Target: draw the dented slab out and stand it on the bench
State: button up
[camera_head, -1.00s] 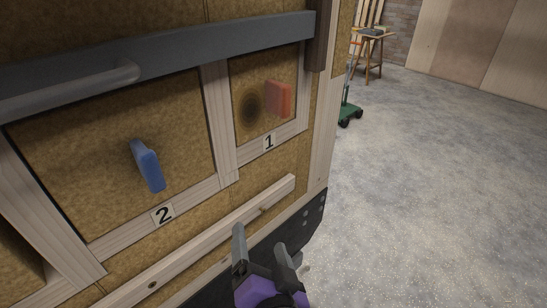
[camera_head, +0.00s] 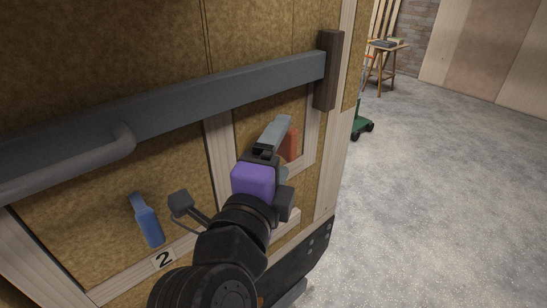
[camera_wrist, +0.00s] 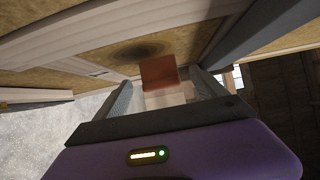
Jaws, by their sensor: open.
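The slab in bay 1 (camera_head: 243,128) is tan and speckled with a red handle (camera_head: 291,143). Its round dark mark shows in the wrist view (camera_wrist: 136,51); I cannot tell its depth. The slab sits in its pale wooden frame. My gripper (camera_head: 273,138) is in front of it, open. In the wrist view the red handle lies ahead between the two fingers, with no clear contact. The arm hides part of the slab and the number 1 label. A small wooden bench (camera_head: 387,46) stands far off at the back right with items on top.
The slab in bay 2 (camera_head: 90,190) has a blue handle (camera_head: 147,220). A dark grey bar (camera_head: 190,102) with a curved rail crosses above both bays, close over my gripper. A green wheeled cart (camera_head: 361,126) stands beyond the wall's corner. The grey floor (camera_head: 440,200) at right is open.

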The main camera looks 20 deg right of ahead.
aim_at(285, 146)
jog(key=shift+p+x, duration=0.45)
jog(key=shift+x, duration=1.3)
jog(key=c, duration=1.5)
jog(key=shift+r+b, duration=0.1)
jog(key=shift+b, duration=0.35)
jog(key=shift+s, duration=0.1)
jog(key=shift+s+d+b, duration=0.35)
jog(key=shift+s+d, duration=0.05)
jog(key=shift+s, duration=0.75)
jog(key=shift+s+d+b, duration=0.35)
jog(key=shift+s+b, duration=0.05)
jog(key=shift+s, duration=0.75)
jog(key=shift+s+d+b, duration=0.35)
jog(key=shift+s+d, duration=0.05)
jog(key=shift+s, duration=0.7)
